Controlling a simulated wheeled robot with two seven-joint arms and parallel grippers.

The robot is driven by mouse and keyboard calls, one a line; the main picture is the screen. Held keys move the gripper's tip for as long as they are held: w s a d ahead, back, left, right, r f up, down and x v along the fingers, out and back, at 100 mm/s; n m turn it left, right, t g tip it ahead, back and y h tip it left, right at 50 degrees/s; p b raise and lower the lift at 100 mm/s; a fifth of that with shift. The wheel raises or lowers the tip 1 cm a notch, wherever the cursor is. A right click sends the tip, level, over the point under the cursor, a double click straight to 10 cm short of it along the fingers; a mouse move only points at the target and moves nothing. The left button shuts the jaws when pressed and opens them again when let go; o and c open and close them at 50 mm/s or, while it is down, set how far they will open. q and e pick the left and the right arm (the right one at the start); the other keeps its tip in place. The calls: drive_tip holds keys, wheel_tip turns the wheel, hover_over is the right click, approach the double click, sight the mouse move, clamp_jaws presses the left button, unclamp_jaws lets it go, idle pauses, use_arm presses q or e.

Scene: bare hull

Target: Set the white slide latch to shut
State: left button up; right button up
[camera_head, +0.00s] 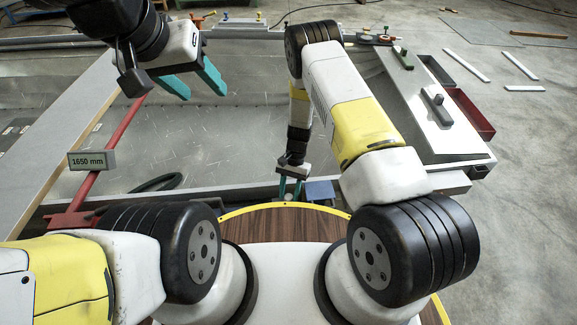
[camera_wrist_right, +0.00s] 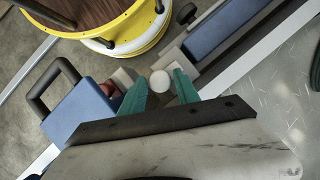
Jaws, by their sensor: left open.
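A white round knob (camera_wrist_right: 160,82), which looks like the white slide latch's knob, shows in the right wrist view beside a pale block. My right gripper (camera_wrist_right: 158,80) has its teal fingers apart on both sides of the knob, with a narrow gap showing at each side. In the head view my right gripper (camera_head: 290,188) points down at the near edge of the hull, beside a blue box. The latch itself cannot be made out there. My left gripper (camera_head: 200,94) is open and empty, high over the hull at upper left.
A blue box with a black handle (camera_wrist_right: 82,112) and a longer blue block (camera_wrist_right: 225,28) flank the knob. A red bar with a 1650 mm sign (camera_head: 92,160) crosses the hull at left. A red tray (camera_head: 470,113) hangs at the right. The hull floor (camera_head: 230,135) is mostly clear.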

clamp_jaws()
idle(1.3)
